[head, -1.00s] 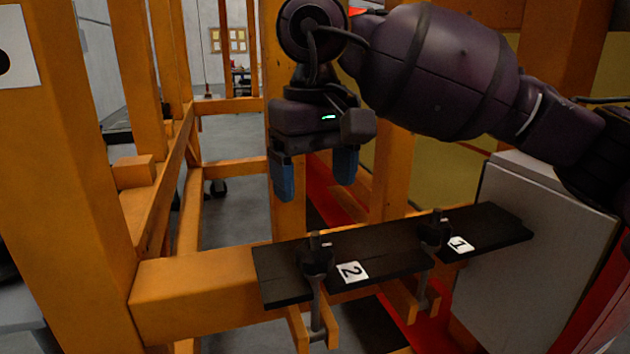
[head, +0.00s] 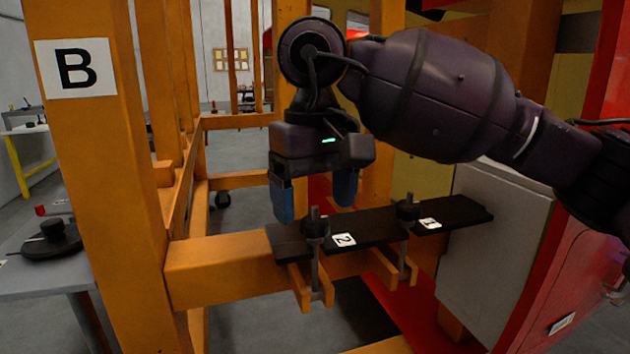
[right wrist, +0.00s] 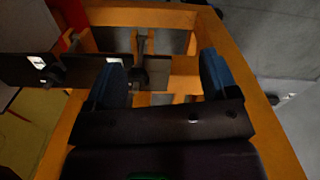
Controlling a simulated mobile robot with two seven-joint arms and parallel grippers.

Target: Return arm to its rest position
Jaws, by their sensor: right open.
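My right gripper (head: 315,200) hangs from the dark purple arm in the middle of the head view, pointing down. Its two blue fingers are apart with nothing between them. In the head view it overlaps the dark plate (head: 370,228) on the orange frame, near the clamp bolt by label 2 (head: 344,240). In the right wrist view the gripper (right wrist: 165,80) also shows open, with the orange frame and the dark plate beyond its fingers. My left gripper is not in view.
An orange post with a sign B (head: 76,68) stands at left. A grey table (head: 30,270) with a round black part is beside it. A second bolt (head: 407,208) stands by label 1. A light grey cabinet (head: 495,250) and a red panel are at right.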

